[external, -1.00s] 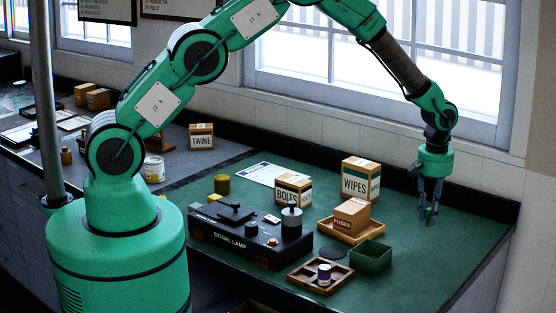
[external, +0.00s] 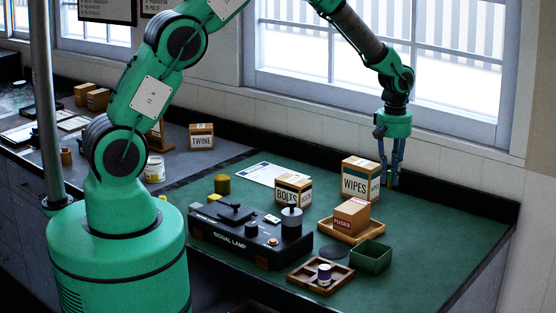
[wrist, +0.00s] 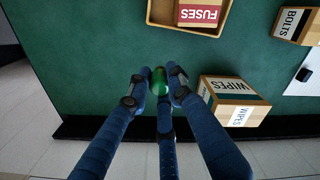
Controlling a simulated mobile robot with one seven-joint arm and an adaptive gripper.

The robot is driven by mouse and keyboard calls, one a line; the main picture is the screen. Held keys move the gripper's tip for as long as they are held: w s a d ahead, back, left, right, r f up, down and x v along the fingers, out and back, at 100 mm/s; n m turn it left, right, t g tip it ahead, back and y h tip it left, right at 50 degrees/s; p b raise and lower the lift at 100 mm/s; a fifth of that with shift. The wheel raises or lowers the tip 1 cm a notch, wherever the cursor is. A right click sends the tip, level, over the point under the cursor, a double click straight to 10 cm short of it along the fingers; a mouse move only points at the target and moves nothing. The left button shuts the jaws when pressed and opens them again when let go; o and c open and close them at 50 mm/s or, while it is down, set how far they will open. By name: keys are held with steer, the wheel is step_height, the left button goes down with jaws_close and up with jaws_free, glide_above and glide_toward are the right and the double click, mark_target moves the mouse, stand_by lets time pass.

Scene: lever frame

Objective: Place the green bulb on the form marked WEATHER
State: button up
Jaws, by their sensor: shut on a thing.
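My gripper (external: 391,178) is at the back of the green bench, right of the WIPES box. Its blue fingers (wrist: 158,88) show in the wrist view, shut around the green bulb (wrist: 158,79). In the external view the bulb (external: 388,179) is a small green patch, mostly hidden by the fingers. A white paper form (external: 275,173) lies flat at the back left of the bench, partly behind the BOLTS box. Its marking is too small to read. Part of a white sheet (wrist: 304,76) also shows at the right edge of the wrist view.
The WIPES box (external: 360,179) and BOLTS box (external: 293,190) stand between my gripper and the form. A FUSES box (external: 351,214) sits in a wooden tray (external: 372,238). The bench's right side is clear.

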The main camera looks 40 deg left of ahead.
steer(key=s+a+n+b, duration=0.15)
steer(key=a+n, duration=0.25)
steer(key=a, duration=1.1)
steer(key=s+a+n, duration=0.2)
steer(key=a+n, duration=0.2)
steer(key=a, duration=1.2)
steer(key=s+a+n, duration=0.2)
steer(key=s+a, duration=0.1)
steer(key=a, duration=0.4)
steer(key=s+a+n, duration=0.2)
steer(key=s+a, duration=0.2)
steer(key=a, duration=0.2)
steer(key=shift+a+f, duration=0.1)
steer(key=shift+f, duration=2.65)
steer(key=w+a, duration=0.1)
steer(key=w, duration=0.4)
steer(key=w+a+f, duration=0.1)
steer(key=w, duration=0.4)
steer(key=w+a, duration=0.1)
steer(key=w, duration=0.4)
steer(key=shift+w+a+f, duration=0.2)
steer(key=shift+w+f, duration=0.1)
steer(key=shift+w, duration=0.05)
